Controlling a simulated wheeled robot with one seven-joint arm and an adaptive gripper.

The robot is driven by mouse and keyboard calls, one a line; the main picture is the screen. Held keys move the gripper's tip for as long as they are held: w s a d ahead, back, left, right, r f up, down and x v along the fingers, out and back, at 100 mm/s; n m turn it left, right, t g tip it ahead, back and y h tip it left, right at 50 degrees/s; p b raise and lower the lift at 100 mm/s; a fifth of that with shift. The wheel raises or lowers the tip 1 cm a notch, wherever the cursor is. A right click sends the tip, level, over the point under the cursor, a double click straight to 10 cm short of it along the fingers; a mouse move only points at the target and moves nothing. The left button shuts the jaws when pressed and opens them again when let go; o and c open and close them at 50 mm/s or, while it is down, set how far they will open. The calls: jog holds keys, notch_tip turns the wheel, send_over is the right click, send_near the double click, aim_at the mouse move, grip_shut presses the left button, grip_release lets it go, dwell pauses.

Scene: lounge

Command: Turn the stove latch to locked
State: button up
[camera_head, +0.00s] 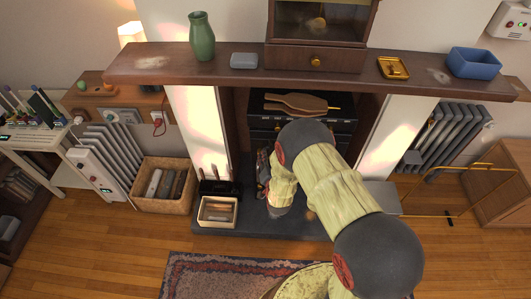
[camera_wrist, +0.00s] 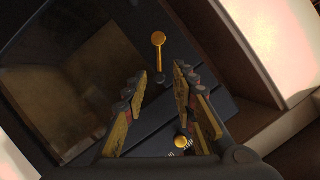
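The dark stove (camera_head: 262,104) stands in the fireplace, its front mostly hidden behind my arm in the head view. In the wrist view, a lever with a round brass end (camera_wrist: 158,40), seemingly the latch, stands out on the dark stove front beside the glass door (camera_wrist: 75,85). My gripper (camera_wrist: 160,80) is open, its two fingers apart with nothing between them. The lever shows just beyond the fingertips, roughly centred between them. I cannot tell its locked marking. A second brass knob (camera_wrist: 180,141) with small lettering shows lower, between the fingers. My gripper (camera_head: 263,172) is partly hidden in the head view.
Bellows (camera_head: 295,102) lie on the stove top. The mantel shelf (camera_head: 220,62) overhangs it, with a green vase (camera_head: 201,35). A fire-tool stand (camera_head: 220,187) and kindling box (camera_head: 217,211) stand left of my gripper on the hearth. A brass rail (camera_head: 440,213) stands right.

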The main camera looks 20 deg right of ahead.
jog(key=shift+b+x, duration=0.7)
jog(key=shift+x, duration=1.9)
jog(key=c, duration=0.3)
jog(key=shift+f, duration=0.1)
jog(key=c, duration=0.4)
jog(key=shift+s+d, duration=0.1)
grip_shut()
